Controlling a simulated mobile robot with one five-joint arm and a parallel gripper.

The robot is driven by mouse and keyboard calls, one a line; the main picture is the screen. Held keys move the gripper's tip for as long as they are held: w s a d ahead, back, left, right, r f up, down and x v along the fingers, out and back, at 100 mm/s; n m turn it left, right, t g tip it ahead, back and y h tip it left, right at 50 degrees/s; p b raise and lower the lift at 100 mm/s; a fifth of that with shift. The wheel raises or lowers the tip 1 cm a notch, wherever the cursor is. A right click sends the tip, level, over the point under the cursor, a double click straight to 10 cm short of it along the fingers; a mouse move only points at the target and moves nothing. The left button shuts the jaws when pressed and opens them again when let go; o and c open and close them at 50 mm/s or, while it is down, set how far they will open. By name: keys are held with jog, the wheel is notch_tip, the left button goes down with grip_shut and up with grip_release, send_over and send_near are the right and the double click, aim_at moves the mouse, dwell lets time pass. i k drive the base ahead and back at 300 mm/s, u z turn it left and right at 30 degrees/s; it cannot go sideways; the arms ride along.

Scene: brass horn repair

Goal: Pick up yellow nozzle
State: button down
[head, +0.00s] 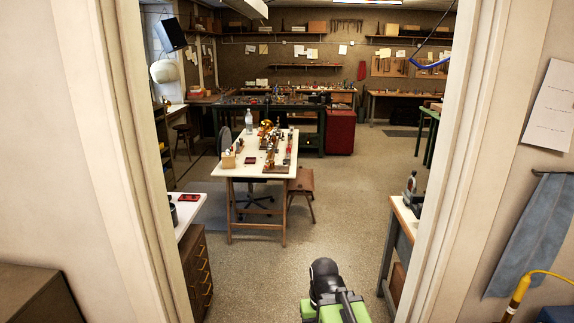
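A yellow nozzle-like piece (519,291) shows at the lower right of the head view, outside the doorway on the right. It stands tilted, with a dark band around its lower part, and a thin yellow hose curves from its top to the right edge. Its lower end is too small to make out clearly. A green and black part of my own body shows at the bottom middle, well to the left of the yellow piece. No gripper fingers can be made out there, and nothing of mine touches the yellow piece.
The doorway frame (436,150) stands between the room and the yellow piece. A blue cloth (533,235) hangs just behind it. Inside, a white-topped table (240,165) holds small parts, with a brown stool (301,181) beside it. The floor (345,200) through the doorway is clear.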

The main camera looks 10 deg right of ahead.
aim_at(525, 282)
jog(key=z, duration=1.2)
jog(key=k, duration=1.25)
jog(key=u, duration=0.95)
jog(key=i, duration=1.25)
jog(key=u, duration=0.65)
